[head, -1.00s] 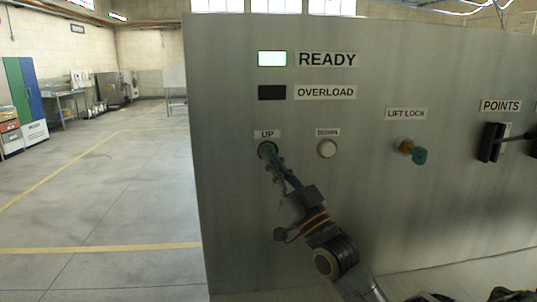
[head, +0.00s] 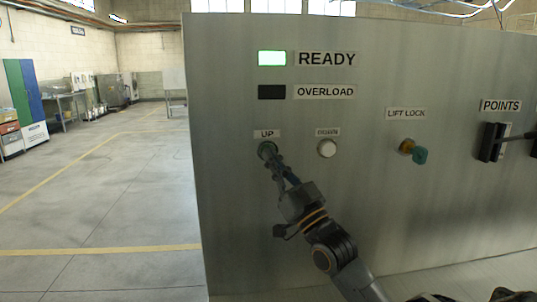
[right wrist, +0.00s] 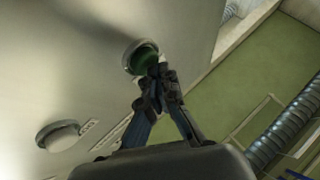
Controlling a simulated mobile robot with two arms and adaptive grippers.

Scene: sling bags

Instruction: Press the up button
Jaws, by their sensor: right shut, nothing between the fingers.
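The green up button (head: 266,149) sits under the UP label (head: 267,134) on the grey panel. My right gripper (head: 269,158) is shut and empty, with its fingertips at the button's lower edge in the head view. In the right wrist view the green button (right wrist: 143,57) sits in a pale round rim, and the shut fingertips (right wrist: 158,70) are at its lower right, appearing to touch it. Part of the button is hidden behind the fingertips. My left gripper is not in view.
The lit READY lamp (head: 271,58) and the dark OVERLOAD lamp (head: 272,92) are above. A lift lock key (head: 419,155) and a black POINTS lever (head: 491,142) stick out farther right. Open floor lies left.

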